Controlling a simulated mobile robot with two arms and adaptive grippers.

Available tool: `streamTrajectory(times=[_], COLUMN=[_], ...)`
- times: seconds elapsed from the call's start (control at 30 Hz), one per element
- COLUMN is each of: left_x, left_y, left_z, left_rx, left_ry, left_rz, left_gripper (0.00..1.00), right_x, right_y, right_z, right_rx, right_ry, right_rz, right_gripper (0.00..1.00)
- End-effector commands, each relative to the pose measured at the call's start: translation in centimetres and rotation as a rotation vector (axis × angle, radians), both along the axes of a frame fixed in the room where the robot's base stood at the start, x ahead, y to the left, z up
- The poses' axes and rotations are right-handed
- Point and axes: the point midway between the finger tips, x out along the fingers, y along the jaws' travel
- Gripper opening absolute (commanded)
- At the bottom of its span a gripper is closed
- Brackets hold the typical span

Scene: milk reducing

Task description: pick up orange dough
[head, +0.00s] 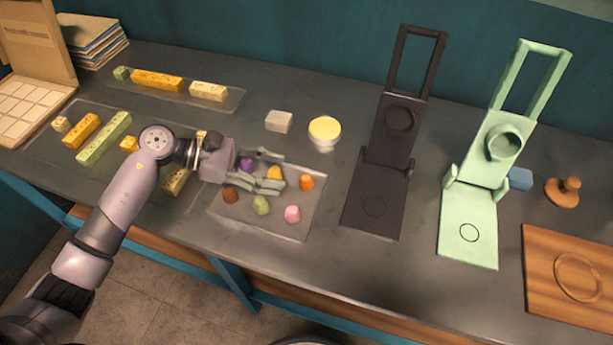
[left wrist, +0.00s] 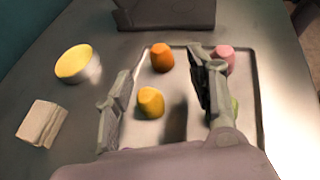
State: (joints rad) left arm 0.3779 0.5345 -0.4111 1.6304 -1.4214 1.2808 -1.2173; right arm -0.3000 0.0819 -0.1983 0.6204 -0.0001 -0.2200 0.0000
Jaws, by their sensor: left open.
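The orange dough (head: 306,182) is a small rounded piece on the right part of a grey tray (head: 268,226). In the left wrist view the orange dough (left wrist: 162,57) stands farther out, apart from my fingers. My left gripper (head: 275,171) is open over the tray, its fingers pointing right toward the orange dough. In the wrist view a yellow dough piece (left wrist: 150,102) lies between the spread fingers; nothing is held. My right gripper is not in view.
Purple (head: 246,163), brown (head: 230,194), green (head: 261,205) and pink (head: 292,214) dough share the tray. A bowl with yellow contents (head: 324,131) and pale block (head: 279,121) stand behind. The black press (head: 375,201) and green press (head: 468,232) stand right.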

Motion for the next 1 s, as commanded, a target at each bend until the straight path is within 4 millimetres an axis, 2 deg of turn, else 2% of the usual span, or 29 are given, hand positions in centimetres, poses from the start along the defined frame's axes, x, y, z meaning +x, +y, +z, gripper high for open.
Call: streamTrajectory(times=[0.17, 0.4, 0.53, 0.83, 1.0], left_x=[0.0, 0.0, 0.1, 0.1, 0.1], left_y=[-1.0, -4.4, -5.7, -6.0, -6.0], left_z=[-0.4, -1.6, -2.3, -2.6, -2.6], left_rx=[0.000, -0.003, -0.001, 0.001, 0.001], left_ry=[0.000, 0.003, 0.001, -0.001, -0.001], left_rz=[-0.001, -0.002, -0.001, 0.000, 0.000], left_gripper=[0.51, 0.51, 0.51, 0.51, 0.39], right_x=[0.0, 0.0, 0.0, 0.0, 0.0], right_y=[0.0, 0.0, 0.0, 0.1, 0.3], right_z=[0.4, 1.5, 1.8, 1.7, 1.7], right_rx=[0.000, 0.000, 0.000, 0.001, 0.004], right_ry=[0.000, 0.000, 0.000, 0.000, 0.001], right_rz=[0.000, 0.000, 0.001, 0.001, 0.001], right_gripper=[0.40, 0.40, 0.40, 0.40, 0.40])
